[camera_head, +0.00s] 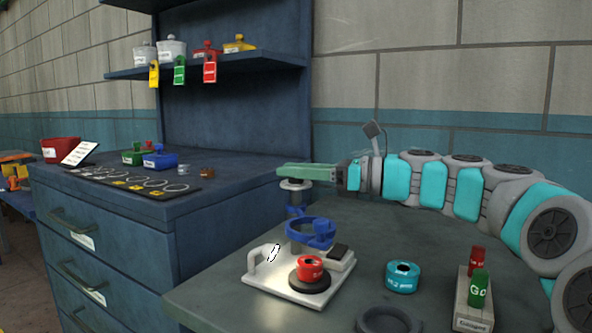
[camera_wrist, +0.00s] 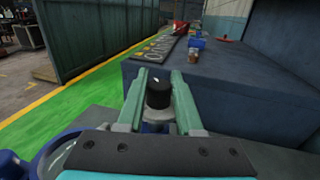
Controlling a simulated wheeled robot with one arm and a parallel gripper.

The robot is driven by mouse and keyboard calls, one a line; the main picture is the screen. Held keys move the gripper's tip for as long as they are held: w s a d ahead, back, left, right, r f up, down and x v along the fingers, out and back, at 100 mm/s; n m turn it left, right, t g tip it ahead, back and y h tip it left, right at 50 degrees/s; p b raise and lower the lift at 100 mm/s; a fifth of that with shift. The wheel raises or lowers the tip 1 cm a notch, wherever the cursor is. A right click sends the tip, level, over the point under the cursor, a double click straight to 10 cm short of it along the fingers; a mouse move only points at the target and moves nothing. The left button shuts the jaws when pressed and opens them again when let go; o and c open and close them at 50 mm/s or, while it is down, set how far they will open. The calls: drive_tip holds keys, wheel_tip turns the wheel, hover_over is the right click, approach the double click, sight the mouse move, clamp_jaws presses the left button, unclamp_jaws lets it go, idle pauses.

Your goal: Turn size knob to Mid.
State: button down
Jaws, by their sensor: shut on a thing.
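My gripper (camera_head: 291,171) reaches in from the right, level, at the top of a device with a white base plate (camera_head: 285,291) and a blue frame (camera_head: 318,232). In the wrist view, a black knob (camera_wrist: 158,94) with a small white mark stands between the two green fingers of my gripper (camera_wrist: 159,78). The fingers are shut on the knob, one on each side. In the head view the fingers hide the knob, and a pale grey round part (camera_head: 296,185) shows just below them. I cannot read any size labels or tell which setting the mark points to.
A blue cabinet (camera_head: 225,230) stands close behind on the left.

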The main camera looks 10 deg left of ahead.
drive_tip(key=shift+n+g, duration=0.5)
drive_tip(key=shift+g, duration=0.2)
drive_tip(key=c, duration=0.6)
unclamp_jaws()
drive_tip(key=shift+d, duration=3.9)
drive_tip(key=shift+o, duration=0.2)
